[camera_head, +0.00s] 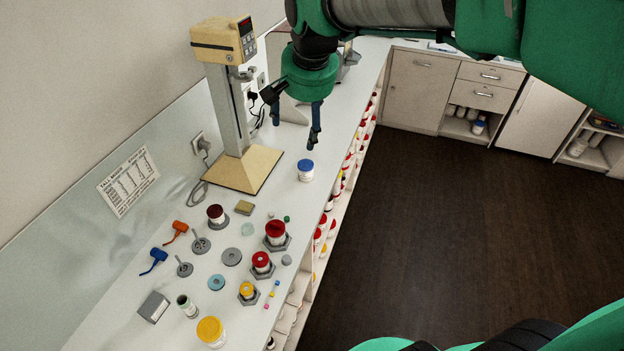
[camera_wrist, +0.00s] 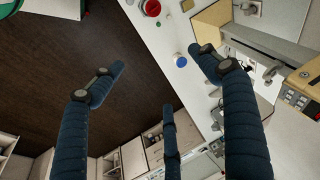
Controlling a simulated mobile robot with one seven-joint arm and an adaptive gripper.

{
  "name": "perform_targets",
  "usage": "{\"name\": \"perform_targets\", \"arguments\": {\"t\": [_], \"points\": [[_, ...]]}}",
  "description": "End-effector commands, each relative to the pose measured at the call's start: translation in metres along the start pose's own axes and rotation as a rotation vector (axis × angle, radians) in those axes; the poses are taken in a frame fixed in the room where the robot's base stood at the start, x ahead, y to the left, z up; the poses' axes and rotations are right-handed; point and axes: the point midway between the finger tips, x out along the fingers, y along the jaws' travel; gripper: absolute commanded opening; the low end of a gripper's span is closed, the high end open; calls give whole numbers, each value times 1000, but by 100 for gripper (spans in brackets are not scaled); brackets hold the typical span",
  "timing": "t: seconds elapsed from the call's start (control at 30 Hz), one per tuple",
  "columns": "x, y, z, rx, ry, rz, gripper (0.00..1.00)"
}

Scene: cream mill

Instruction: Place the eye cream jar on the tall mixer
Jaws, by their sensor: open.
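The tall mixer has a tan base plate (camera_head: 255,172), a grey column and a tan head (camera_head: 224,40) with a keypad. A white jar with a blue lid (camera_head: 305,170) stands upright on the counter just right of the base plate. Its lid also shows between my fingers in the wrist view (camera_wrist: 181,61). Labels are too small to read, so I cannot tell which jar is the eye cream. My gripper (camera_head: 296,130) is open and empty, above and behind the blue-lidded jar, right of the mixer column. Its fingers spread wide in the wrist view (camera_wrist: 158,62).
Several jars with red lids (camera_head: 276,229) and a yellow-lidded jar (camera_head: 210,330) stand at the near end of the counter (camera_head: 245,310), among discs and scoops. A tan block (camera_head: 244,207) lies near the base plate. Stocked shelves run below the counter edge; the dark floor (camera_head: 430,220) is clear.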

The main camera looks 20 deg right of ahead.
Motion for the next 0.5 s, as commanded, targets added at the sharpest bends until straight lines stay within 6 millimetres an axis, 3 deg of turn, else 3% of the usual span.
{"name": "perform_targets", "arguments": {"t": [0.2,0.5], "points": [[-23,17,52,-127,33,-22,76],[-39,44,122,-300,77,-44,76]]}}
